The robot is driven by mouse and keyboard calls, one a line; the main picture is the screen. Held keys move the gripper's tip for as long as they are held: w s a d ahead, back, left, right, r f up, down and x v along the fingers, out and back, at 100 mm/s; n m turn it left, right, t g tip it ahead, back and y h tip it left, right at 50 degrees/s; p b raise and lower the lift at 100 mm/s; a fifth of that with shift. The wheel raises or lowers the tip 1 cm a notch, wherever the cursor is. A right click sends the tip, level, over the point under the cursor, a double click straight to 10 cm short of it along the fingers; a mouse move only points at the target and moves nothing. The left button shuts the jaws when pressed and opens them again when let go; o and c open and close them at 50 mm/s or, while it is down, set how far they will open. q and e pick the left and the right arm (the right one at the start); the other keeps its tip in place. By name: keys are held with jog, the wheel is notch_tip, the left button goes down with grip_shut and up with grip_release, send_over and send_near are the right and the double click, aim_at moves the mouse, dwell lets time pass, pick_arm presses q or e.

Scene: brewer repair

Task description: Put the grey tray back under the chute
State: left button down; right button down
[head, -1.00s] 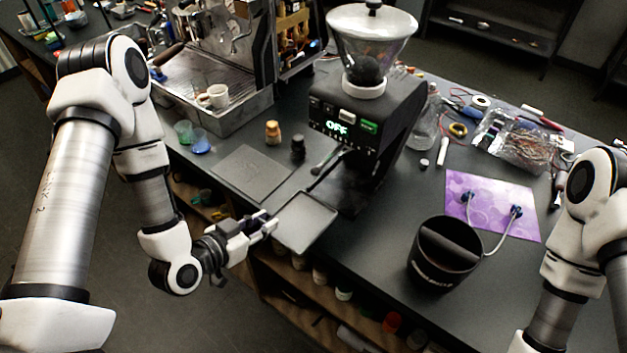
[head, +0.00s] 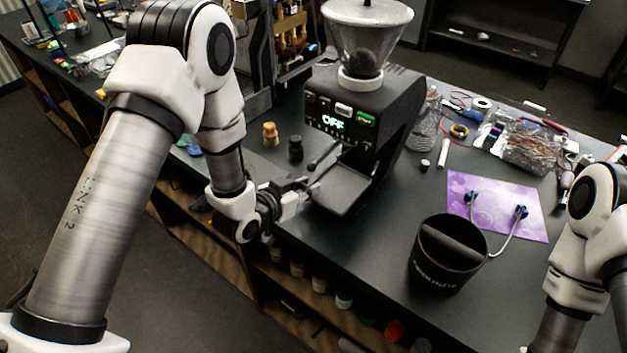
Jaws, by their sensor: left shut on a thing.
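The grey tray (head: 342,190) is a flat, rimmed square at the foot of the black grinder (head: 365,125). Its far part lies below the grinder's front, in the area under the chute, and its near corner points toward the bench's front edge. The chute itself is hard to make out behind the dark portafilter fork (head: 326,156). My left gripper (head: 306,187) is shut on the tray's left edge. My right gripper is out of view; only part of that arm shows at the right edge.
A black knock box (head: 447,255) stands right of the tray near the front edge. A purple mat (head: 496,207) with a cable lies behind it. Two small bottles, one tan (head: 270,135) and one black (head: 295,149), stand left of the grinder. Bench between tray and knock box is clear.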

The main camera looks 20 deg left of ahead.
aim_at(338, 183)
pick_arm(q)
jog(key=w, duration=0.1)
jog(key=w+d+p, duration=0.1)
jog(key=w, duration=0.1)
jog(key=shift+r, duration=0.1)
jog(key=shift+s+d+f+p, duration=0.1)
jog(key=shift+f+p, duration=0.2)
jog(key=shift+f, duration=0.6)
jog(key=c, duration=1.4)
grip_release()
jog(key=shift+f, duration=0.1)
jog(key=o, duration=0.4)
